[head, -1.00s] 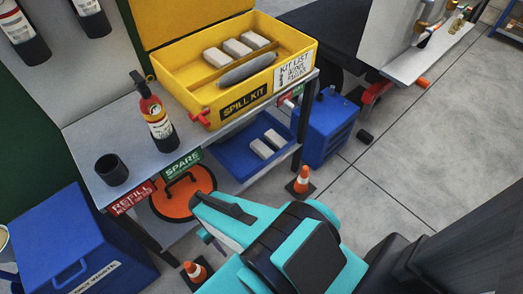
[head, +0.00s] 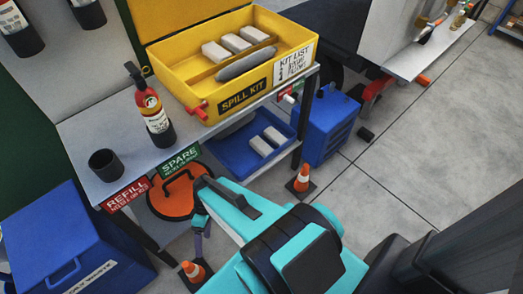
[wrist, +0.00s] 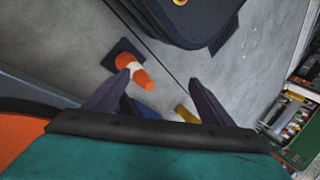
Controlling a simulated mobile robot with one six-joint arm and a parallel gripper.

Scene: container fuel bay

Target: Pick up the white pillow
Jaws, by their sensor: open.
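Several whitish, pillow-like blocks show in the head view; I cannot tell which is the white pillow. Three light blocks (head: 236,43) lie in the open yellow spill kit box (head: 190,97), behind a long grey roll (head: 245,64). Two more light blocks (head: 261,145) lie in a blue tray (head: 226,163) on the lower shelf. My gripper (wrist: 160,92) is open and empty in the wrist view, its two dark fingers spread above the floor. In the head view it is mostly hidden by my arm, low in front of the bench and apart from the blocks.
A fire extinguisher (head: 153,112) and a black cup (head: 106,165) stand on the bench. An orange round lid (head: 172,200) is under it. Traffic cones (head: 303,178) and (head: 193,271), a blue box (head: 330,125) and a blue waste bin (head: 60,235) stand nearby. Floor at right is clear.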

